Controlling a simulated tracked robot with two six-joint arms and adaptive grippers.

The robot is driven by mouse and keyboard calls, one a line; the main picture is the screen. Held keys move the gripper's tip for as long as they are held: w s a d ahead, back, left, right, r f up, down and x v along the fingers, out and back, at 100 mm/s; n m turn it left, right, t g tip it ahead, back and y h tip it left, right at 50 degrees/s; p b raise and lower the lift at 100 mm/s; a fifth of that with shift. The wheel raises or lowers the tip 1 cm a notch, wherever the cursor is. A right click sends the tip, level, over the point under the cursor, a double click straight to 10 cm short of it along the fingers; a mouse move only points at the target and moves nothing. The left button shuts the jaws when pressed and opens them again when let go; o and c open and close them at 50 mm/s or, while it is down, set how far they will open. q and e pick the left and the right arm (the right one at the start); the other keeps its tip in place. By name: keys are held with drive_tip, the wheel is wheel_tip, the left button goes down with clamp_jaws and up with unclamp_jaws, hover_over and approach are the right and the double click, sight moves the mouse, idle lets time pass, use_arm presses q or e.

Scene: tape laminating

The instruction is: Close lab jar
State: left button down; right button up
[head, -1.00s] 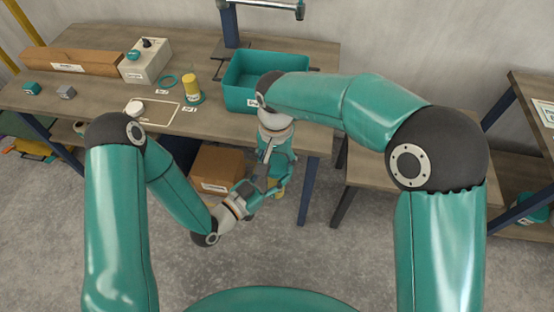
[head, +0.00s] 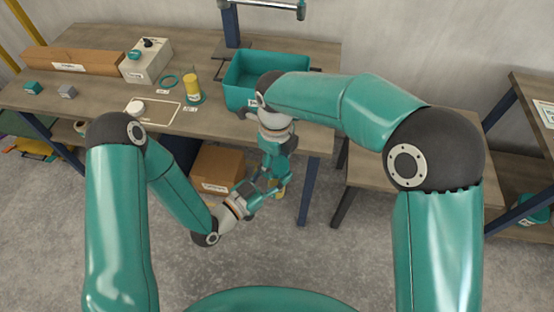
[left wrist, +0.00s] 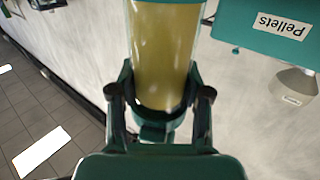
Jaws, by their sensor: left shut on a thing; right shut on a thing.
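A lab jar with a clear body and yellow contents (left wrist: 164,55) fills the middle of the left wrist view, with teal at its visible ends. In the head view only a small yellow part of the jar (head: 279,189) shows between the grippers, above the floor in front of the workbench. My left gripper (head: 267,188) is shut around the jar's body from the left. My right gripper (head: 276,172) reaches down from above and is shut at the jar's top end. The lid there is hidden by its fingers, so I cannot tell how it sits.
A teal bin (head: 243,95) stands on the workbench (head: 120,95) behind my right wrist. A cardboard box (head: 218,168) sits below.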

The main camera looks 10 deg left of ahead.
drive_tip(key=o, duration=0.7)
drive_tip(key=shift+o, duration=0.2)
drive_tip(key=shift+r, duration=0.1)
drive_tip(key=shift+r, duration=2.15)
drive_tip(key=shift+c, duration=0.4)
